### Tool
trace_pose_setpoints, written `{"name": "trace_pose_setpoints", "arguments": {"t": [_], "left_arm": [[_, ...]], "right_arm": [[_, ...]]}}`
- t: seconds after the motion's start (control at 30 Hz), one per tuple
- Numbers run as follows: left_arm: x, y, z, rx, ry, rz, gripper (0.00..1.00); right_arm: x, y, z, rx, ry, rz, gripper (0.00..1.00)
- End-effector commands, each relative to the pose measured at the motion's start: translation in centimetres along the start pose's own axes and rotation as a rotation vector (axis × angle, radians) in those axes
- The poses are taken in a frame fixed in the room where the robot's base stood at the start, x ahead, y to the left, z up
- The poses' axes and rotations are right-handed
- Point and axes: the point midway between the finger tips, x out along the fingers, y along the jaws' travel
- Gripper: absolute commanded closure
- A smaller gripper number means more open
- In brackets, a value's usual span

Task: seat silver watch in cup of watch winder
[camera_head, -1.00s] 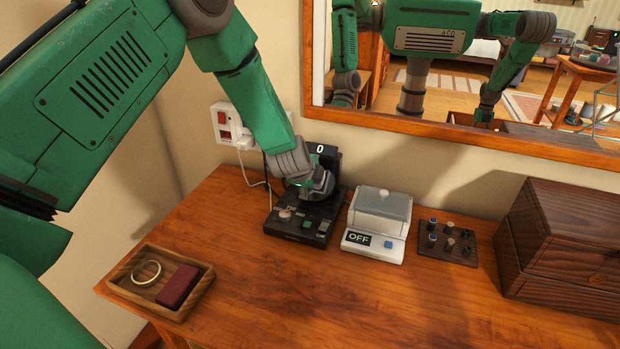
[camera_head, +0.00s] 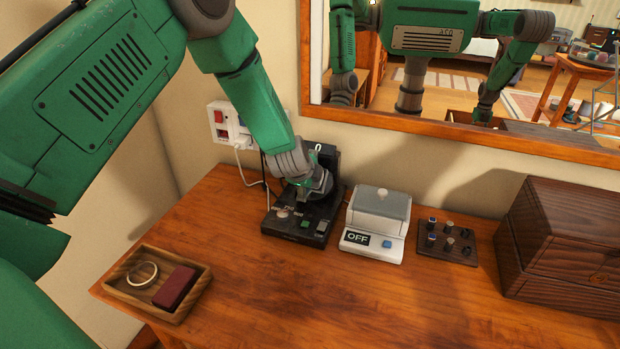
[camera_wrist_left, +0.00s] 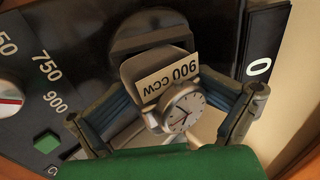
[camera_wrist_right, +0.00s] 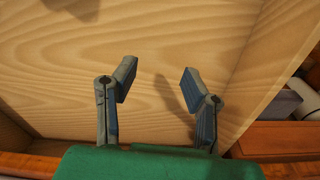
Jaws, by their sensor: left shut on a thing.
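The silver watch (camera_wrist_left: 185,108) shows its pale round face in the left wrist view, with a white tag reading "900 CCW" (camera_wrist_left: 167,80) beside it. My left gripper (camera_wrist_left: 163,92) is shut on the watch, one finger on each side. The black watch winder (camera_head: 300,226) stands at the back of the wooden table, with a dial and a green button. In the head view my left gripper (camera_head: 312,184) is at the winder's upright part and hides the watch and the cup. I cannot tell how deep the watch sits. My right gripper (camera_wrist_right: 158,85) is open and empty over pale wood.
A white device reading "OFF" (camera_head: 373,240) stands just right of the winder, then a dark board with several small pegs (camera_head: 433,257) and a dark wooden box (camera_head: 560,240). A wooden tray (camera_head: 125,287) holds a ring-shaped band and a dark red block.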

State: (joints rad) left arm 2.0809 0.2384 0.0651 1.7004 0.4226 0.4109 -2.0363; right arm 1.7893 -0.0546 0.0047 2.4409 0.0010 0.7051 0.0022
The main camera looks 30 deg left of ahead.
Motion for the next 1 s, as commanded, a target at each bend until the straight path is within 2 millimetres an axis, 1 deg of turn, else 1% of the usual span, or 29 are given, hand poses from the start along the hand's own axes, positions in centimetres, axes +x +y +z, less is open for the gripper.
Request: {"name": "trace_pose_setpoints", "arguments": {"t": [0.07, 0.1, 0.13, 0.33, 0.43, 0.57, 0.7, 0.8, 0.9, 1.0], "left_arm": [[0.3, 0.1, -0.2, 0.003, 0.004, -0.002, 0.71], [0.3, 0.1, -0.2, 0.003, 0.004, -0.002, 0.08], [0.3, 0.1, -0.2, 0.003, 0.004, -0.002, 0.00], [0.1, 0.1, -0.3, 0.004, 0.004, -0.001, 0.00], [-0.7, 0.1, -0.3, 0.006, 0.004, -0.002, 0.00], [-2.9, 0.1, -0.3, 0.006, 0.004, -0.005, 0.00], [-5.6, 0.2, -0.2, 0.005, 0.002, -0.010, 0.00], [-7.3, 0.3, -0.2, 0.004, 0.001, -0.012, 0.00], [-8.4, 0.3, -0.2, 0.004, 0.001, -0.013, 0.00], [-9.1, 0.3, -0.1, 0.003, 0.000, -0.013, 0.00]], "right_arm": [[0.1, 0.0, 0.0, 0.000, 0.000, 0.000, 0.60], [0.1, 0.0, 0.0, 0.000, 0.000, 0.000, 0.60], [0.1, 0.0, 0.0, 0.000, 0.000, 0.000, 0.60], [0.1, -0.1, -0.1, 0.000, -0.002, 0.001, 0.60], [0.1, -0.1, -0.1, 0.000, -0.001, 0.001, 0.60], [0.1, 0.0, 0.0, 0.000, 0.000, 0.000, 0.60], [0.0, 0.0, 0.2, 0.000, 0.001, 0.000, 0.60], [0.0, 0.1, 0.3, 0.000, 0.003, -0.001, 0.60], [0.0, 0.1, 0.2, 0.000, 0.002, -0.001, 0.60], [0.0, 0.0, 0.2, 0.000, 0.002, 0.000, 0.60]]}}
